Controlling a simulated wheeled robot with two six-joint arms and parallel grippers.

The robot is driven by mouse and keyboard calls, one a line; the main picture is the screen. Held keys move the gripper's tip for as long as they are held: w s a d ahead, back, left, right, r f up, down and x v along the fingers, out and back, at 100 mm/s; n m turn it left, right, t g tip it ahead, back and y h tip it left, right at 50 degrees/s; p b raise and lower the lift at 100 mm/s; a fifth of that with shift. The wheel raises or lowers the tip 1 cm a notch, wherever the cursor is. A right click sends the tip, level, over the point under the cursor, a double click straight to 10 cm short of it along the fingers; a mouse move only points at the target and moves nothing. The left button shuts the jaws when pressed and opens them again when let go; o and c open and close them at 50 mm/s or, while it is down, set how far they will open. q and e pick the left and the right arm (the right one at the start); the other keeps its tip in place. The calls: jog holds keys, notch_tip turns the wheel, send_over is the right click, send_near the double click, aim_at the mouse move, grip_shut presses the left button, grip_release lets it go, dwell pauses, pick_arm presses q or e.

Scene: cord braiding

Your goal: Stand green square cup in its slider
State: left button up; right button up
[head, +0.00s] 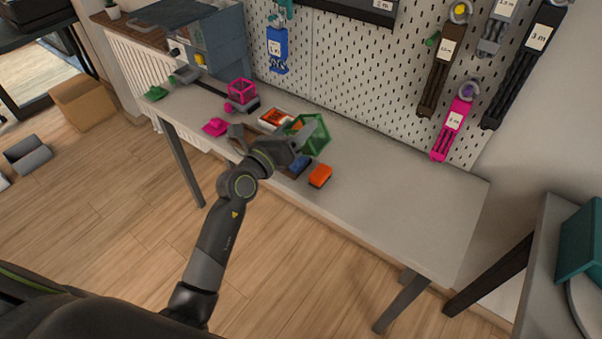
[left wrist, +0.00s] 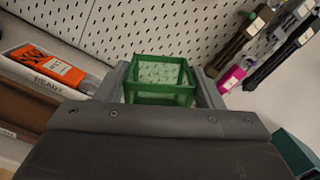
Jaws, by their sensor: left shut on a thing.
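The green square cup (head: 316,140) is an open box frame, held tilted above the workbench. My left gripper (head: 301,137) is shut on it. In the left wrist view the cup (left wrist: 160,92) sits between the two grey fingers. A pink square cup (head: 241,90) stands at the back of the bench on a dark base near a dark rail (head: 208,87). A small grey block (head: 187,75) is at the rail's left end. I cannot tell which part is the green cup's slider. My right gripper is not in view.
A white tray with an orange card (head: 274,118) lies behind my gripper; it reads READY in the left wrist view (left wrist: 52,88). An orange block (head: 320,176) and a blue block (head: 300,164) lie near the front edge. Pink (head: 215,127) and green (head: 155,93) pieces lie left. The bench's right side is clear.

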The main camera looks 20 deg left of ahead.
pick_arm(q)
notch_tip(320, 180, down, 7)
jog(key=b, duration=0.3)
jog(key=shift+f+b, duration=0.2)
jog(key=shift+b, duration=0.2)
jog(key=shift+f, duration=0.25)
jog(key=shift+f+b, duration=0.35)
jog(key=shift+f, duration=0.1)
jog(key=o, duration=1)
jog(key=shift+r, duration=0.1)
